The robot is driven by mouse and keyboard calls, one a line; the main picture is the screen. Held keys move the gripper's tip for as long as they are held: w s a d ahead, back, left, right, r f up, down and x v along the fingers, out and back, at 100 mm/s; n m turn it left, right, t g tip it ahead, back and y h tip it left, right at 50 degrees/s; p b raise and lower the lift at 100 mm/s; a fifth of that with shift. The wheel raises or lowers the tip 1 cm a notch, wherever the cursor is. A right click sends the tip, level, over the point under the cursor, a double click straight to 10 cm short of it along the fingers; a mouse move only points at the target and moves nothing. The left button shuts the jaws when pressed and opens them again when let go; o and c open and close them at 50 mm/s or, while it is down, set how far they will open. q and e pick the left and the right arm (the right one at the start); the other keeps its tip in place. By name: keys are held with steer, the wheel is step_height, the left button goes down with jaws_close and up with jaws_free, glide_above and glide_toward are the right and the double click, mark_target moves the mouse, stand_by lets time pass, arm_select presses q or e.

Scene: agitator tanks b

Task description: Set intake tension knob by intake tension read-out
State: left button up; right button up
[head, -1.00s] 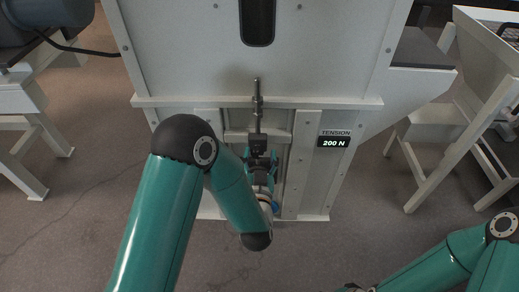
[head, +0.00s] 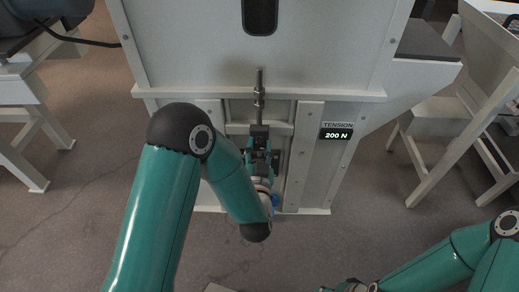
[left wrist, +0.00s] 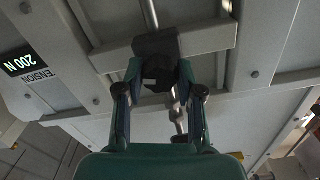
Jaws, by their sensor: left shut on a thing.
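The intake tension knob (left wrist: 157,70) is a dark block on a metal threaded rod at the front of the pale machine. It also shows in the head view (head: 259,131), partly hidden by my gripper. My left gripper (left wrist: 160,80) reaches it from below, with one finger on each side, and is shut on it. In the head view my left gripper (head: 261,147) is partly hidden by my own arm. The tension read-out (head: 336,134) is right of the knob and shows 200 N. It appears rotated in the left wrist view (left wrist: 19,64).
The pale machine frame (head: 310,150) has upright posts beside the knob and a cross ledge (head: 330,95) above it. Pale stands (head: 22,135) are at the left and right. The floor (head: 85,215) in front is clear.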

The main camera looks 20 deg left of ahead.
arm_select(q)
steer(key=shift+m, duration=0.4)
steer(key=shift+d, duration=0.1)
steer(key=o, duration=1.2)
steer(key=shift+c, duration=0.2)
steer(key=v, duration=0.7)
steer(key=shift+s, duration=0.25)
